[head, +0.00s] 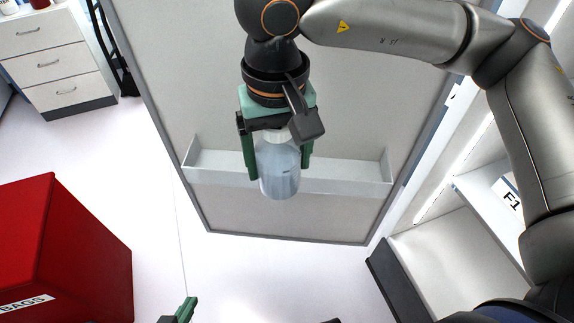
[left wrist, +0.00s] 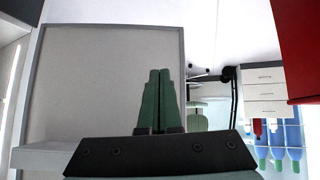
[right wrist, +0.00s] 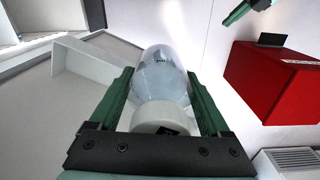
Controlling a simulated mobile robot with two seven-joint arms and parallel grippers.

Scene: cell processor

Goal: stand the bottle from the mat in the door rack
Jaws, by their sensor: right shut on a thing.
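The bottle (head: 280,182) is clear with a bluish tint and a white cap. My right gripper (head: 279,160) is shut on it near the cap end. In the right wrist view the bottle (right wrist: 160,72) sits between both green fingers. The door rack (head: 345,183) is a shallow white tray across the inside of the open door. In the head view the bottle overlaps the rack's middle; in the right wrist view the rack (right wrist: 95,85) lies left of the bottle, seemingly apart from it. My left gripper (left wrist: 157,75) is empty, fingers together; only a fingertip shows at the head view's bottom edge.
The grey-framed door panel (head: 290,215) stands open behind the rack. A red bin (head: 75,250) is at the lower left. White drawers (head: 55,60) stand at the upper left. A lit cabinet shelf marked F1 (head: 505,190) is at the right. The floor between is clear.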

